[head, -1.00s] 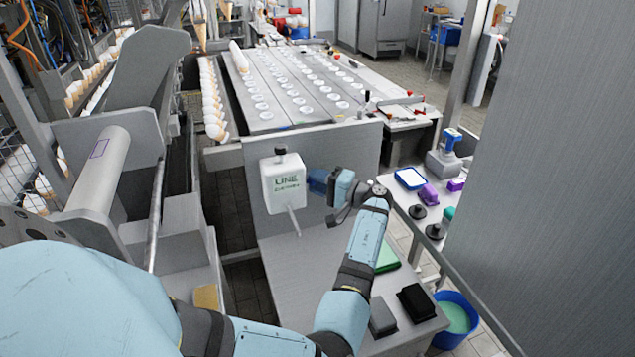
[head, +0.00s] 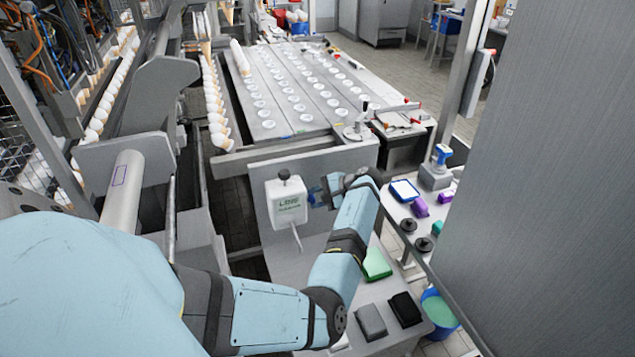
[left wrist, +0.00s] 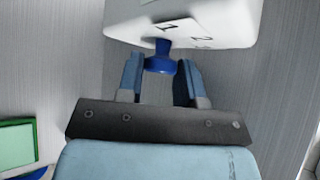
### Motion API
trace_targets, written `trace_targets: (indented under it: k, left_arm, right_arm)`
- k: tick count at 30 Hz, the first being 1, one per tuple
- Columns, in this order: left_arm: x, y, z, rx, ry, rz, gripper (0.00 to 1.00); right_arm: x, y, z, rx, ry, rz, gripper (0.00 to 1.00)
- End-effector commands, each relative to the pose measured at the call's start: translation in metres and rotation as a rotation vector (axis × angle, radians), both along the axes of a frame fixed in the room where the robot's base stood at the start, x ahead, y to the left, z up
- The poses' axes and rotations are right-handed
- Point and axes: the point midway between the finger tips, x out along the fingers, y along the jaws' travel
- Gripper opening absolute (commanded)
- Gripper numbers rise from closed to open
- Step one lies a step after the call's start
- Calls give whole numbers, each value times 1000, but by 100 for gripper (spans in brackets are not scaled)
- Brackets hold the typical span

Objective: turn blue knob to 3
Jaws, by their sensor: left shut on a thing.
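The blue knob (left wrist: 161,63) sticks out of that face. My left gripper (left wrist: 160,68) has a finger on either side of the knob and is shut on it. In the head view the left gripper (head: 319,196) is at the box's right side, partly hidden by its own wrist. My right gripper is in neither view.
A side shelf at right holds a blue-rimmed tray (head: 404,190) and purple items. A blue bucket (head: 440,313) stands on the floor. A tall grey panel (head: 560,180) closes the right.

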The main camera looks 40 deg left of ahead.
Motion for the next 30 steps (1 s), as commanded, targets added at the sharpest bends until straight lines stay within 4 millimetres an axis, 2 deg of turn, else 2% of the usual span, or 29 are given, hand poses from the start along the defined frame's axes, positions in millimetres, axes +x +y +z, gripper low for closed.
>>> trace_targets:
  k: [1,10,28,29,30]
  left_arm:
    - [-1,2,6,-26,16,3,10]
    - [0,2,2,-147,79,2,10]
    - [-1,2,-1,-186,98,3,10]
    - [-1,2,-1,-185,98,2,36]
    - [-1,2,-1,-185,98,2,45]
  right_arm:
    - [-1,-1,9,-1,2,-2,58]
    - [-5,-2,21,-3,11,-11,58]
    - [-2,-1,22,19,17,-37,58]
    - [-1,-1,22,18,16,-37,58]
    - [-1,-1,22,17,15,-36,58]
